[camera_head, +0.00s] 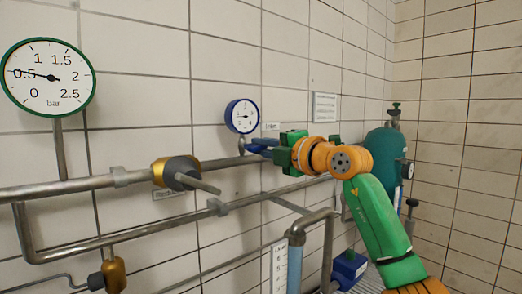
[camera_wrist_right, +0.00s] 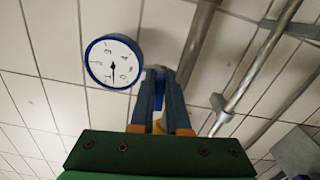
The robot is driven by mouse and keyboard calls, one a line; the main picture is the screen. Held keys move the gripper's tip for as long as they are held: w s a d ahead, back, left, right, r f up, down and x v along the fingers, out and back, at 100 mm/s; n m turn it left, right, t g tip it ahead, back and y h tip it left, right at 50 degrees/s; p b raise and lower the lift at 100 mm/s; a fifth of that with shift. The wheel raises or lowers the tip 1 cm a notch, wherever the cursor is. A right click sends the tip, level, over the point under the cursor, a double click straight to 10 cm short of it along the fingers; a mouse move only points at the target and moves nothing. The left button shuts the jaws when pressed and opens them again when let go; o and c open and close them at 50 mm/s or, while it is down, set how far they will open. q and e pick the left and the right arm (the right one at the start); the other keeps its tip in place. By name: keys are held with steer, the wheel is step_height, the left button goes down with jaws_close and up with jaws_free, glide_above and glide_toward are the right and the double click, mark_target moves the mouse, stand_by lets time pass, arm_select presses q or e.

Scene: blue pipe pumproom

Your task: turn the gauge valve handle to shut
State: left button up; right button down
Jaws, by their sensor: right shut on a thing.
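The small blue-rimmed gauge (camera_head: 242,116) hangs on the tiled wall, and it also shows in the wrist view (camera_wrist_right: 113,62). The gauge valve handle (camera_wrist_right: 159,74) shows as a small blue piece between the fingertips just beside the gauge; most of it is hidden by the fingers. My right gripper (camera_head: 250,147) reaches in from the right, just below the gauge, with its blue fingers pointing left. In the wrist view its two fingers (camera_wrist_right: 160,82) close around the handle. I cannot tell the handle's exact angle. My left gripper is not in view.
A large green-rimmed gauge (camera_head: 48,77) is at the left. Grey pipes (camera_head: 85,187) run along the wall, with a dark round handle with a grey lever (camera_head: 183,174) on the upper one. A green tank (camera_head: 383,160) stands at the right, behind my arm. A white sign (camera_head: 325,107) is on the wall.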

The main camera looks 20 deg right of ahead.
steer(key=shift+m, duration=0.9)
steer(key=c, duration=0.9)
jaws_free()
steer(key=b+v, duration=0.5)
steer(key=v, duration=0.2)
steer(key=shift+d+f, duration=0.1)
